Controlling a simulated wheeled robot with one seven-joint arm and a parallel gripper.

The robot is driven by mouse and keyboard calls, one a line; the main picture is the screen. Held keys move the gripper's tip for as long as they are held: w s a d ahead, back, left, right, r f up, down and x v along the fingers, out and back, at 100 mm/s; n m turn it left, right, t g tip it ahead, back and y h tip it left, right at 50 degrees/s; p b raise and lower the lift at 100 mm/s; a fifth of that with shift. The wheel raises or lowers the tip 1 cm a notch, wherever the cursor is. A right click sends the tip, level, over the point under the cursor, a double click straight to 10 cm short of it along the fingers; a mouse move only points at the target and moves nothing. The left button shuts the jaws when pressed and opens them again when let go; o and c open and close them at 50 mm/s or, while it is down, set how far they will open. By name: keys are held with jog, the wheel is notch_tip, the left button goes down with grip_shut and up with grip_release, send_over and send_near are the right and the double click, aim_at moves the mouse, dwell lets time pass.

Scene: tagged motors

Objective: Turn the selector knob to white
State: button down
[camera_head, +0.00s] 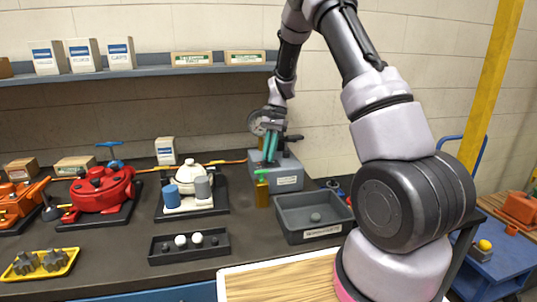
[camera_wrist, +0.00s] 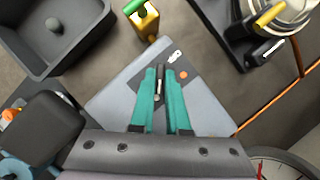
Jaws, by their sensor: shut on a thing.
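The selector knob (camera_wrist: 159,86) is a narrow dark piece with a pale strip. It stands on a dark plate on the grey box (camera_head: 288,182), whose top also fills the middle of the wrist view (camera_wrist: 118,93). My gripper (camera_wrist: 160,72) has its teal fingers shut on the knob, one on each side. A white mark (camera_wrist: 176,56) and an orange dot (camera_wrist: 183,75) show on the plate beside the fingertips. Other marks may be hidden by the fingers. In the head view my gripper (camera_head: 269,158) reaches down onto the box top and hides the knob.
A round gauge (camera_head: 256,124) rises behind my gripper. A white motor (camera_head: 190,187) and red motor (camera_head: 97,190) stand to the left.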

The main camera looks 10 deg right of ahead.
dwell(0.4)
jog(key=c, duration=0.9)
grip_release()
jog(key=v, duration=1)
jog(key=shift+r, duration=0.4)
jog(key=shift+d, duration=0.1)
